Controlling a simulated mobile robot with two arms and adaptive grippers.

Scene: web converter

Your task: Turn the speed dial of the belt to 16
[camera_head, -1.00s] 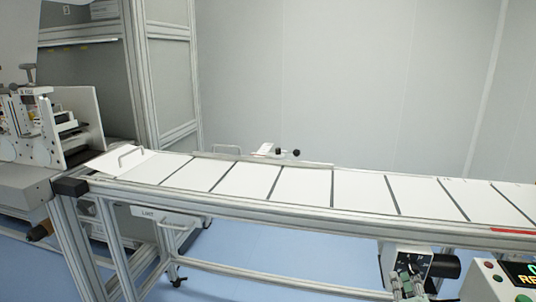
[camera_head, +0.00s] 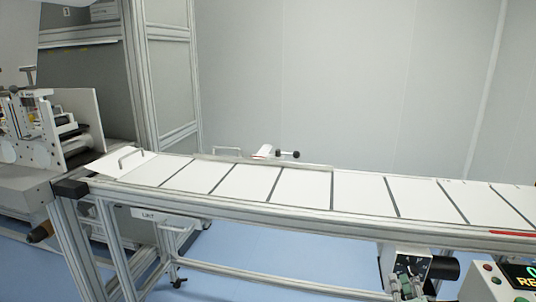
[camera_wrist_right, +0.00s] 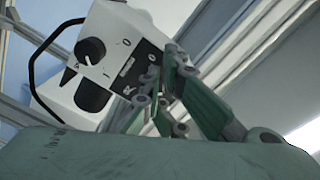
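The belt's control box (camera_head: 400,262) is white and hangs under the front rail of the conveyor at lower right in the head view. The right wrist view shows the box (camera_wrist_right: 118,58) close up, tilted, with a round black dial (camera_wrist_right: 90,50) on its printed face. A larger black knob or plug (camera_wrist_right: 92,93) is beside it. The number at the dial's pointer is too small to read. My right gripper (camera_head: 407,287) is just below the box. Its green fingers (camera_wrist_right: 162,66) overlap the box's lower edge in the wrist view, apart from the dial. Their gap is unclear. My left gripper is out of view.
The conveyor belt (camera_head: 300,187) carries white panels with dark gaps. A control panel with a lit display (camera_head: 520,273) and buttons stands close to the right of the box. A machine (camera_head: 45,130) stands at far left. Blue floor (camera_head: 300,255) is open beneath the belt.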

